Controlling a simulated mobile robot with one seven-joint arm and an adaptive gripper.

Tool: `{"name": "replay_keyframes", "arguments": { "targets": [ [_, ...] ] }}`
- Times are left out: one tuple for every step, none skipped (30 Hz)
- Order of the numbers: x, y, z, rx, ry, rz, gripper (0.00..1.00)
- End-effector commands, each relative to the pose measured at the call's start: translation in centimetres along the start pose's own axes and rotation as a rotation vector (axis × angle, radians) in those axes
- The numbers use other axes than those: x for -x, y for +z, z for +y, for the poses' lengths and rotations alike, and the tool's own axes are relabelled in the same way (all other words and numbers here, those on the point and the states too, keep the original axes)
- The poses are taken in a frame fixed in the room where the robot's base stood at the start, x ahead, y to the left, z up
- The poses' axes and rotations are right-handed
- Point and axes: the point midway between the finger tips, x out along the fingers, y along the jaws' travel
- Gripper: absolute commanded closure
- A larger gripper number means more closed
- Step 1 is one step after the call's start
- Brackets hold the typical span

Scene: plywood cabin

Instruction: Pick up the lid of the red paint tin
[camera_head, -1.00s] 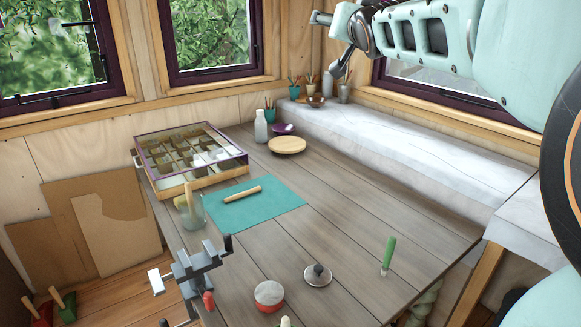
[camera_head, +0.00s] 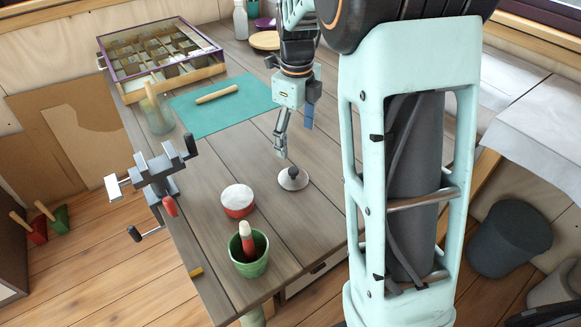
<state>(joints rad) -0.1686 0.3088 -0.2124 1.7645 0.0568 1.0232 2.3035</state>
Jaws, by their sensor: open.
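The red paint tin (camera_head: 238,209) stands on the table and shows a white top. A round pale lid with a dark knob (camera_head: 293,181) lies flat on the table, to the right of the tin and apart from it. My gripper (camera_head: 282,152) points down just above and slightly left of the lid's knob. It is open and holds nothing. It looks close to the knob, but I cannot tell the exact gap.
A green pot (camera_head: 248,262) with a red and white handle in it stands in front of the tin. A grey vise (camera_head: 160,180) is on the table's left edge. A teal mat (camera_head: 222,108) with a wooden roller (camera_head: 216,94) and a glass jar (camera_head: 158,118) lie behind.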

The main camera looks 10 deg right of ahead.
Motion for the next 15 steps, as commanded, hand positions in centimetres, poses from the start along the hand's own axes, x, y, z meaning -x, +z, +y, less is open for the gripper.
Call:
{"name": "replay_keyframes", "arguments": {
  "targets": [
    [-0.6,-0.3,0.5,-0.03,0.022,0.012,0.22],
    [-0.8,-0.4,0.8,-0.045,0.032,0.018,0.22],
    [-1.2,-0.6,1.0,-0.059,0.043,0.024,0.22],
    [-1.5,-0.6,1.2,-0.067,0.048,0.027,0.22],
    [-1.9,-0.7,1.3,-0.072,0.052,0.029,0.22],
    [-2.6,-0.7,1.4,-0.075,0.054,0.03,0.22],
    [-3.1,-0.7,1.4,-0.075,0.054,0.031,0.22],
    [-3.6,-0.7,1.5,-0.075,0.054,0.031,0.22],
    [-4.3,-0.7,1.5,-0.075,0.053,0.03,0.22],
    [-4.7,-0.7,1.5,-0.074,0.053,0.03,0.22],
    [-5.2,-0.7,1.5,-0.074,0.053,0.03,0.22],
    [-5.6,-0.7,1.5,-0.074,0.051,0.029,0.22],
    [-6.0,-0.7,1.5,-0.073,0.051,0.029,0.22],
    [-6.2,-0.7,1.5,-0.073,0.051,0.029,0.22],
    [-6.4,-0.7,1.5,-0.073,0.05,0.028,0.22]
  ]
}}
